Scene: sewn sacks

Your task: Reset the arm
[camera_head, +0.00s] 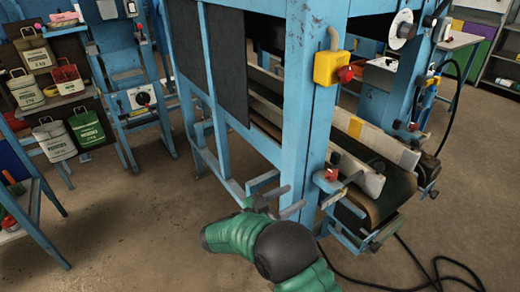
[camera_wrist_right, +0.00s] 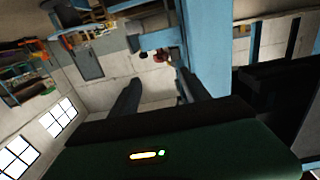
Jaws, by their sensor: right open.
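My right arm (camera_head: 283,252), with green and dark segments, comes in from the bottom middle of the head view. My right gripper (camera_head: 268,197) is at its far end, close in front of the blue machine frame (camera_head: 301,100). Whether it touches the frame cannot be told. In the wrist view the right gripper (camera_wrist_right: 158,82) shows two dark fingers spread apart with nothing between them. My left gripper is not in view.
A conveyor (camera_head: 385,190) runs through the machine on the right. A yellow box with a red button (camera_head: 332,69) sits on the post. Several sacks, including a green one (camera_head: 86,129), are at the left. A black cable (camera_head: 425,275) lies on the floor. Floor is clear at left centre.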

